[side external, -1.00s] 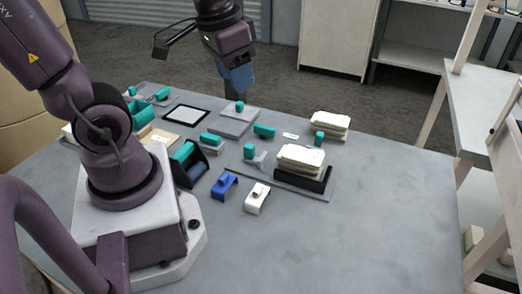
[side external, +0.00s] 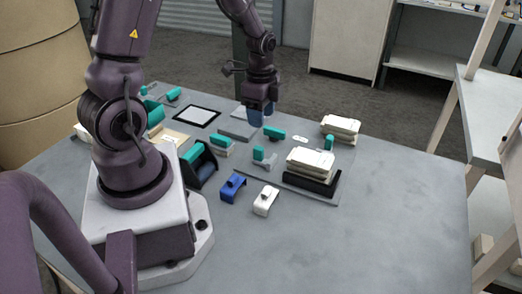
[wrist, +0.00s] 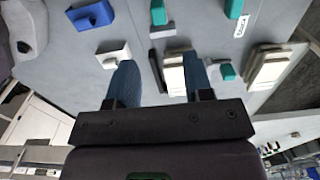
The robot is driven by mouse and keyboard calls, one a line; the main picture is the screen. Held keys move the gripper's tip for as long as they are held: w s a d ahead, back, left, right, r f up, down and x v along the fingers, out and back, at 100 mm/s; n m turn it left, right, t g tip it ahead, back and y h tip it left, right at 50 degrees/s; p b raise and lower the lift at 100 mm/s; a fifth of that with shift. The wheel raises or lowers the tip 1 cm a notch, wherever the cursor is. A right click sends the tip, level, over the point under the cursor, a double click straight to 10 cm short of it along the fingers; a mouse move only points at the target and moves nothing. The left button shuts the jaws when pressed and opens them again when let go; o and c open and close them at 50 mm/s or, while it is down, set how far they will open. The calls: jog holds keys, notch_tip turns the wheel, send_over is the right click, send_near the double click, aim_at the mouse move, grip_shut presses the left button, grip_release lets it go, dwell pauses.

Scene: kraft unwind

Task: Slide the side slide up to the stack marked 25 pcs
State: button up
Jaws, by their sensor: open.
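My gripper (side external: 262,118) is open and empty, above the far part of the table; in the wrist view its two fingers (wrist: 159,58) are spread apart. A slide with a teal knob and grey foot (side external: 265,160) stands left of a cream stack (side external: 311,160) in a black tray (side external: 312,186). The slide also shows in the wrist view (wrist: 160,32), and the stack shows between the fingers (wrist: 174,72). A second teal knob (side external: 328,142) stands by another cream stack (side external: 340,127). I cannot tell which stack is marked 25 pcs or which teal-topped part is the side slide.
A small white label (side external: 300,140) lies between the stacks and a teal block (side external: 274,135); its print is unreadable. A blue block (side external: 233,187) and a white block (side external: 266,200) stand in front. A black-framed roller (side external: 199,165) is at left. The table's right front is clear.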

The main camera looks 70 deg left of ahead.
aim_at(261, 148)
notch_tip(261, 148, down, 12)
jog(key=shift+r, duration=0.15)
dwell(0.3)
